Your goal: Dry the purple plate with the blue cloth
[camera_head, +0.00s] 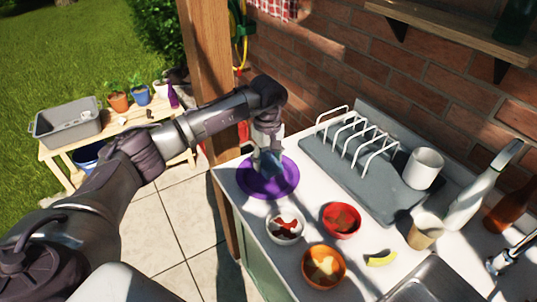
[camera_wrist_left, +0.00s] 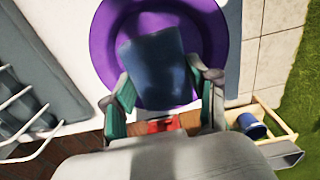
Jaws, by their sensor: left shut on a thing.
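The purple plate (camera_head: 284,184) lies flat near the left end of the white counter. It also shows in the left wrist view (camera_wrist_left: 108,45). The blue cloth (camera_head: 270,163) is over the plate; in the left wrist view the cloth (camera_wrist_left: 155,68) covers the plate's middle. My left gripper (camera_head: 266,152) is above the plate, pointing down. In the left wrist view its fingers (camera_wrist_left: 160,95) are on both sides of the cloth, shut on it. Whether the cloth presses on the plate I cannot tell for sure. My right gripper is not in view.
A grey drying rack (camera_head: 345,165) with white prongs stands right of the plate, with a white mug (camera_head: 423,168) on its mat. A white bowl (camera_head: 285,226), red bowl (camera_head: 341,220) and orange bowl (camera_head: 323,266) stand in front. A wooden post (camera_head: 212,75) rises behind the counter's left end.

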